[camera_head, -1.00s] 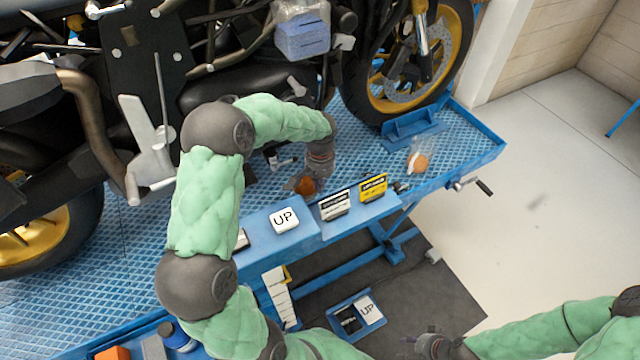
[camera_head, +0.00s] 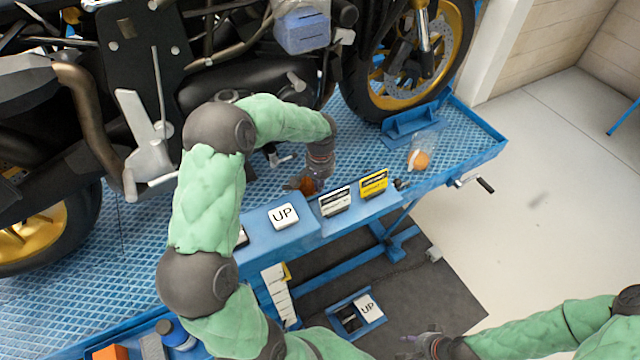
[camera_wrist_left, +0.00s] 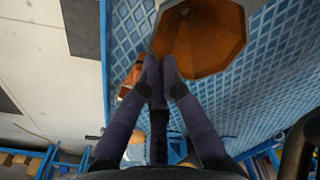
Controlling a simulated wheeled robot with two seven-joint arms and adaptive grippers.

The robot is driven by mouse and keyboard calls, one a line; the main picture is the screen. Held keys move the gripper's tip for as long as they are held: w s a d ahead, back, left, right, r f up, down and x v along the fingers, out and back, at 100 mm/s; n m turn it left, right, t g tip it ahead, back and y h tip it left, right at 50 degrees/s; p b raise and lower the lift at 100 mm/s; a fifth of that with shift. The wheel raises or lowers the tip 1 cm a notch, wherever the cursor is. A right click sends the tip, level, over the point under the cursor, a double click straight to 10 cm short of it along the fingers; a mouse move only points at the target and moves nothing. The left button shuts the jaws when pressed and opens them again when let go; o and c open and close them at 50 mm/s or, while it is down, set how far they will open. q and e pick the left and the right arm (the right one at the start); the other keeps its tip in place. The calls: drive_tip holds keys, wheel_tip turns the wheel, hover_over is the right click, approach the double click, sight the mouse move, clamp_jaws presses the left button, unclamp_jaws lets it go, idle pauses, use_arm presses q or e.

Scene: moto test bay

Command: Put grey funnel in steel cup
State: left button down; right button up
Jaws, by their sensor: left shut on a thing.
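In the head view the piece is a small orange-brown patch, mostly hidden by the gripper. I see no clearly grey funnel. I cannot make out a steel cup for certain; a pale edge shows around the piece in the wrist view. My right gripper (camera_head: 425,347) is at the bottom edge, its fingers unclear.
A motorcycle (camera_head: 130,90) stands on the lift deck (camera_head: 470,130). An orange thing with a translucent top (camera_head: 418,160) lies to the right. Grey floor is clear at right.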

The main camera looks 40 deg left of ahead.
use_arm(q)
drive_tip(key=shift+f+b, duration=0.55)
drive_tip(key=shift+f, duration=0.4)
idle(1.0)
drive_tip(key=c, duration=1.3)
unclamp_jaws()
drive_tip(key=shift+c, duration=0.2)
wheel_tip(320, 180, up, 12)
drive_tip(key=shift+d, duration=0.15)
